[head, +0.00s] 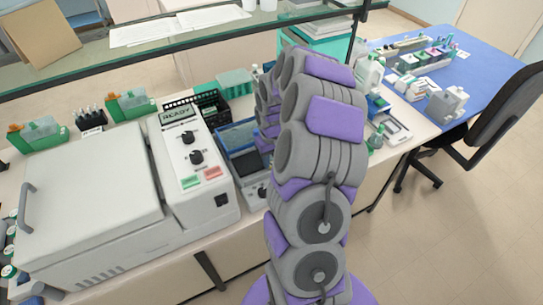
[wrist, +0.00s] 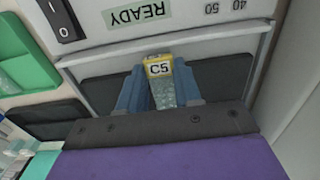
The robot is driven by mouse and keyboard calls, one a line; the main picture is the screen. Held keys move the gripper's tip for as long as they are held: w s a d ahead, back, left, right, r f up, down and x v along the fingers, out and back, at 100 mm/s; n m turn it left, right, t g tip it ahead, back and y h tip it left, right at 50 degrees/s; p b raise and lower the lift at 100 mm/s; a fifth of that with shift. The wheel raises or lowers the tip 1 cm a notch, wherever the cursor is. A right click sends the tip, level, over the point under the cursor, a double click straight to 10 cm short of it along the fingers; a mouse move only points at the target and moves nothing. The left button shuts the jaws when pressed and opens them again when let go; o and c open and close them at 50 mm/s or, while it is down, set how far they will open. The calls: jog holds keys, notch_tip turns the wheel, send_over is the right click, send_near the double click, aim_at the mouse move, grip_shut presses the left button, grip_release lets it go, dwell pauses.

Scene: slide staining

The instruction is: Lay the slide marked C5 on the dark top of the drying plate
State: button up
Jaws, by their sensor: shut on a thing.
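The slide marked C5 (wrist: 161,85) has a yellow label end and a clear, greenish glass part. My gripper (wrist: 161,97) is shut on it in the wrist view, with one blue-grey finger on each side. A dark flat surface (wrist: 225,78), which looks like the drying plate's top, lies behind the fingers, beside a pale panel marked READY, 40 and 50. I cannot tell whether the slide touches it. In the head view, the drying plate (head: 250,163) stands right of the white machine, partly behind my arm. My gripper and the slide are hidden there.
The white machine (head: 95,195) with a READY display fills the left of the bench. Green racks (head: 130,105) and a black basket (head: 211,103) stand behind it. A glass shelf (head: 150,58) crosses above. A blue table (head: 455,75) and a chair (head: 495,115) are at the right.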

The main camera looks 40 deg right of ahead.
jog(key=shift+d+f, duration=0.15)
jog(key=shift+d, duration=0.05)
jog(key=shift+a+f, duration=0.1)
jog(key=shift+f, duration=0.05)
dwell(0.5)
jog(key=o, duration=1.1)
notch_tip(320, 180, up, 17)
jog(key=p, duration=0.2)
jog(key=shift+p, duration=0.3)
